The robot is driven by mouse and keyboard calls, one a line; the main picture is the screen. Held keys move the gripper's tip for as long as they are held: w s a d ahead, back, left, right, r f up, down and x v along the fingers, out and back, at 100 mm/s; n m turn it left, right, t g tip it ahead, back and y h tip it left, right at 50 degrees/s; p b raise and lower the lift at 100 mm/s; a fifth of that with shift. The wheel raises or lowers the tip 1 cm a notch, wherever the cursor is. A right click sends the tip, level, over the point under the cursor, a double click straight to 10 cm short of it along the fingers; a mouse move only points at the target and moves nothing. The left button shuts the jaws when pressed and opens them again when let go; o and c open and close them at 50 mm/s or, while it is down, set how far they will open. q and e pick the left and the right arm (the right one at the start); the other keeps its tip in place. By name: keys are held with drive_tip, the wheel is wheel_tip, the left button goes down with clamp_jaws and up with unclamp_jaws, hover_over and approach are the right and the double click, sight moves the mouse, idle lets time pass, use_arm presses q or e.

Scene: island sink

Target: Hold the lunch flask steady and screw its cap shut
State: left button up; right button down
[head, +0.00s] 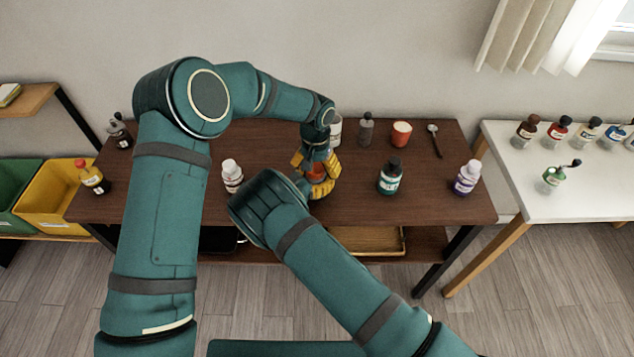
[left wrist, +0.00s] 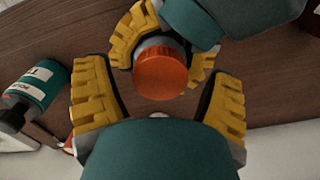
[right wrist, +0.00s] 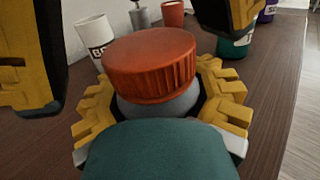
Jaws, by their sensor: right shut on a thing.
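The lunch flask shows a ribbed orange cap (right wrist: 150,65) on top of a grey body (right wrist: 160,105) in the right wrist view. The flask looks upright; its lower part is hidden. My right gripper (right wrist: 162,100) is shut on the flask body, just below the cap. My left gripper (left wrist: 160,100) points down from above, its yellow fingers spread wide and empty. In the left wrist view the cap (left wrist: 160,75) lies between and a little beyond those fingers, apart from them. In the head view both grippers meet around the flask and mostly hide it. I cannot tell how tight the cap is.
On the brown table, a white bottle (head: 232,176) stands left of the grippers and a green bottle (head: 390,178) right.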

use_arm(q)
wheel_tip(320, 180, up, 12)
idle(0.6)
use_arm(e)
drive_tip(key=shift+c, duration=0.3)
unclamp_jaws()
drive_tip(key=shift+a, duration=0.1)
drive_tip(key=v, duration=1.2)
drive_tip(key=shift+s, duration=0.1)
